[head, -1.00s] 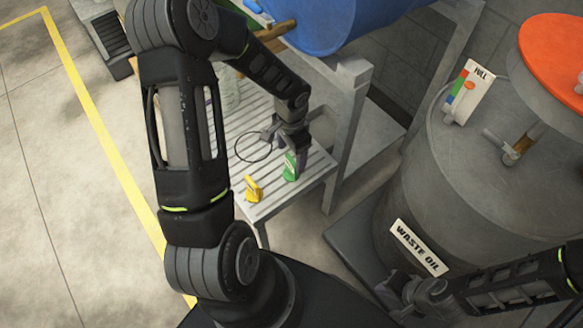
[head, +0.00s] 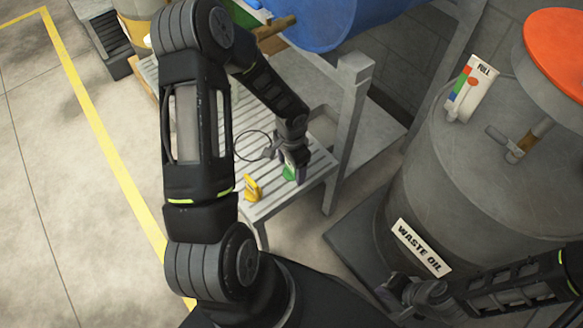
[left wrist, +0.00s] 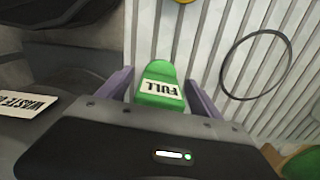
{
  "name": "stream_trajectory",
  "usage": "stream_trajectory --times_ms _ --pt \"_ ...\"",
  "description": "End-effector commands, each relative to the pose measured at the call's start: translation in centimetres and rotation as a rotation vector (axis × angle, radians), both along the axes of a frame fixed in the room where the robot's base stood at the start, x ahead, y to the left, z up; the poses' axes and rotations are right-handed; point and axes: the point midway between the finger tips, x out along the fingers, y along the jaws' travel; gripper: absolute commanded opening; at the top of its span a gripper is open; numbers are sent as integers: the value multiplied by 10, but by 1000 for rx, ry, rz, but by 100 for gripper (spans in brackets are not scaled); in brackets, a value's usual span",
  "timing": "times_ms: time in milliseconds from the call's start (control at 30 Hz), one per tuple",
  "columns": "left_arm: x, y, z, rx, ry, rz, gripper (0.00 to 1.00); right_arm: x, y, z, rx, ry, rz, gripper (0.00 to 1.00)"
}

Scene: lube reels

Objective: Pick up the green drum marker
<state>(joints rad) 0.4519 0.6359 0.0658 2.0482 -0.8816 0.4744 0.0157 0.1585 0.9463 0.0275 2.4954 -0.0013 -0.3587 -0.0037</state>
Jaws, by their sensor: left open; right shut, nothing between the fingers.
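The green drum marker (head: 288,173) stands on the slatted bench (head: 262,208), partly hidden by my left gripper (head: 294,170) in the head view. In the left wrist view, the green marker (left wrist: 160,86) with its white FULL label lies between the two open fingers of my left gripper (left wrist: 160,88). Gaps show between the marker and the fingers, so it is not gripped. My right gripper (head: 390,295) is shut and empty at the lower right, near the foot of the waste oil drum.
A yellow marker (head: 252,187) stands left of the green one. A dark wire ring (left wrist: 256,64) lies on the slats. A grey bench post (head: 347,135) rises to the right.

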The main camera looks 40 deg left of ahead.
Motion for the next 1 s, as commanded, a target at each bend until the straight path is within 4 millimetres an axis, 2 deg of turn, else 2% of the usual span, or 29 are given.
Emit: stream_trajectory --times_ms 100,667,1000 --pt "0 0 -7 0 -1 0 75 0 0 -2 0 0 0 0" --pt "0 0 -6 0 0 0 75 0 0 -1 0 0 0 0" --pt "0 0 -6 0 0 0 48 0 0 -1 0 0 0 0"
